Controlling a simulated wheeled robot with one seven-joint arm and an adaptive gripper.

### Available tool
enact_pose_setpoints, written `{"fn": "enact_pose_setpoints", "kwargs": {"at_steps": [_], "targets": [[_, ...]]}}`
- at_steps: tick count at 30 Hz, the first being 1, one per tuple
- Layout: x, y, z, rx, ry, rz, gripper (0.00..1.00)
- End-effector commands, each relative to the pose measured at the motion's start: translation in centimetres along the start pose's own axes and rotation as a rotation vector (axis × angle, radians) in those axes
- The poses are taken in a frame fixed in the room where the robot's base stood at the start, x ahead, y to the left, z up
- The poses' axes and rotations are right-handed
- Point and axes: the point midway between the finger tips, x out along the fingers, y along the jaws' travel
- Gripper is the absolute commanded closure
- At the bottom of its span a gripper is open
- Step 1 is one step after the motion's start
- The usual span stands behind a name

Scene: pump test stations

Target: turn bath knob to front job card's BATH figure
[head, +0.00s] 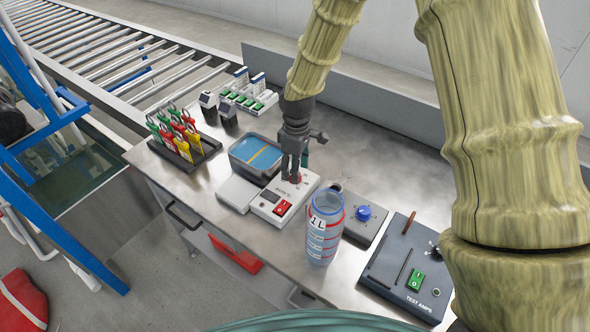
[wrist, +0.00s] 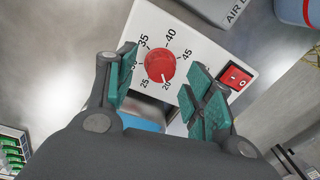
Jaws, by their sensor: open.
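The bath knob (wrist: 160,65) is a round red knob on a white panel (wrist: 190,25) with a printed scale running from 20 to 45. A faint pale mark on its lower edge seems to face the 20. My gripper (wrist: 163,78) is open, its green-padded fingers on either side of the knob in the wrist view; contact cannot be told. In the head view my gripper (head: 292,172) points down over the bath's control box (head: 266,208) and mostly hides the knob.
A red rocker switch (wrist: 236,77) sits beside the knob. The blue water bath (head: 250,150) is left of my gripper. A 1 L jug (head: 322,240), a blue-knobbed box (head: 363,215) and a test panel (head: 395,275) stand to the right.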

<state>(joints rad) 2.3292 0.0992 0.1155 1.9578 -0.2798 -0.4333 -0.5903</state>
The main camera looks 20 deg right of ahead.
Motion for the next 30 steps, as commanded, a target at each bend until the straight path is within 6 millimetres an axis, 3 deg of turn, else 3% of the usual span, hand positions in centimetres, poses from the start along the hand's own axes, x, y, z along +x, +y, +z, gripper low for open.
{"fn": "enact_pose_setpoints", "kwargs": {"at_steps": [6,17,19,25,30], "targets": [[1.5,0.0,0.0,0.0,0.0,0.0,0.48],[1.9,0.0,0.0,0.0,0.0,0.0,0.48],[1.9,0.0,0.0,0.0,0.0,0.0,0.55],[1.9,0.0,0.0,0.0,0.0,0.0,0.91],[1.9,0.0,0.0,0.002,0.0,0.0,0.94]]}}
